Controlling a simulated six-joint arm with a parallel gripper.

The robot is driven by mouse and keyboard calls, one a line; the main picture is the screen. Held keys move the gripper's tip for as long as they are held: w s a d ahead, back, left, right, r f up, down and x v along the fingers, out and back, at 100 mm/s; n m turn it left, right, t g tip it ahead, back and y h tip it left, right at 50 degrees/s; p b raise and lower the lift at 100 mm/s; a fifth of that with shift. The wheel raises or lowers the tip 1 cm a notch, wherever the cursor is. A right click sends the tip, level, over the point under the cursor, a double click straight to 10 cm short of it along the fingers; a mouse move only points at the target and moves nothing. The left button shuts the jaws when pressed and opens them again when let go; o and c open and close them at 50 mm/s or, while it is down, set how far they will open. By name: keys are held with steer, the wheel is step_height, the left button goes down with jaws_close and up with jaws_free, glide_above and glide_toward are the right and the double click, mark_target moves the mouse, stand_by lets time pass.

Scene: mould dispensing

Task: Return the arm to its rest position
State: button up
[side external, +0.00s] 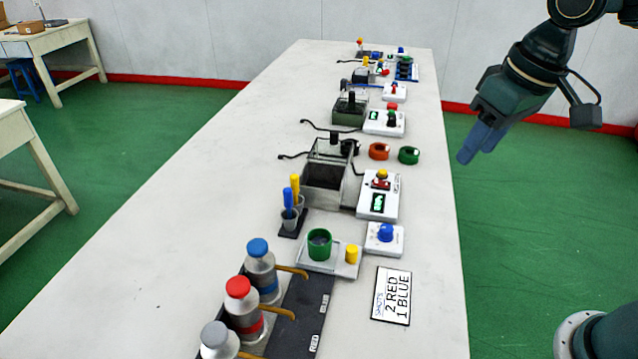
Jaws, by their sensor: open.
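My gripper (478,145) is at the upper right, beyond the right edge of the long white table (190,215). Its blue-grey fingers point down and to the left over the green floor. It is open and holds nothing, and it is apart from everything on the table. The arm comes in from the upper right corner.
Bottles with blue (258,247), red (238,287) and grey (214,334) caps stand at the near end. A green cup (320,244), a card reading "2 RED 1 BLUE" (391,295), dark-filled box (325,177) and control boxes (378,196) line the table. Its left side is clear.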

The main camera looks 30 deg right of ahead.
steer(key=s+d+t, duration=0.2)
steer(key=s+d, duration=0.4)
steer(key=s, duration=0.6)
steer(key=shift+f+m+t+h, duration=0.3)
